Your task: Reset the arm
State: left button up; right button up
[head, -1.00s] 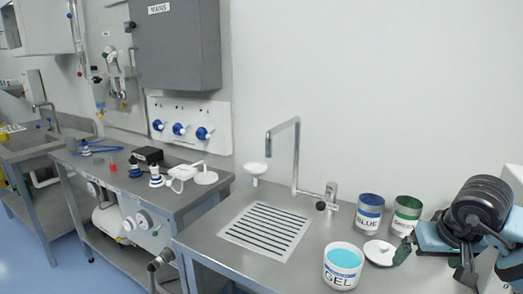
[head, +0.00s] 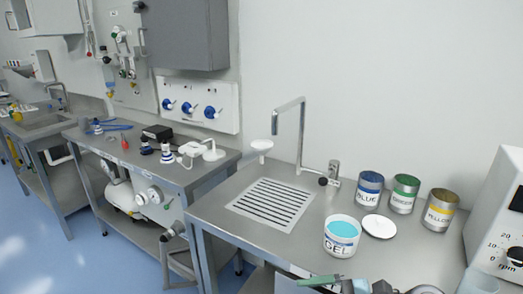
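Part of an arm, most likely my right one (head: 375,287), shows at the bottom edge, in front of the gel tub. It is mostly cut off, and its fingers cannot be made out. A flat green piece (head: 318,281) lies beside it at the bottom edge; I cannot tell whether it is held. My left gripper is not in view. The open white GEL tub (head: 342,241) with turquoise gel stands on the steel counter (head: 215,213). A white round lid (head: 379,227) lies next to it. Cans marked BLUE (head: 369,192), GREEN (head: 403,197) and YELLOW (head: 439,214) stand behind.
A tall tap (head: 302,135) rises behind the slotted drain (head: 272,203). A white machine with a dial (head: 490,220) stands at the right edge. A second steel bench (head: 160,172) with small bottles is on the left.

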jog(key=s+d+f+n+t+h+p, duration=0.1)
jog(key=s+d+f+n+t+h, duration=0.25)
jog(key=f+n, duration=0.4)
jog(key=s+d+f+n+t+h, duration=0.3)
jog(key=f+n+t+h, duration=0.15)
jog(key=n, duration=0.55)
jog(key=s+d+f+n+t+h+p, duration=0.1)
jog(key=s+d+f+n+t+h, duration=0.25)
jog(key=f+n, duration=0.35)
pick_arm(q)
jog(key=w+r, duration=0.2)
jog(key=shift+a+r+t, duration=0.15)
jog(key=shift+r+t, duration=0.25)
pick_arm(e)
jog(key=s+f+m+g+h, duration=0.1)
jog(key=s+f+m+g, duration=0.1)
jog(key=s+f+m, duration=0.2)
jog(key=s+f+m+g+h, duration=0.1)
jog(key=s+f+m, duration=0.3)
jog(key=s, duration=0.5)
jog(key=shift+d+g, duration=0.25)
jog(key=shift+g, duration=0.4)
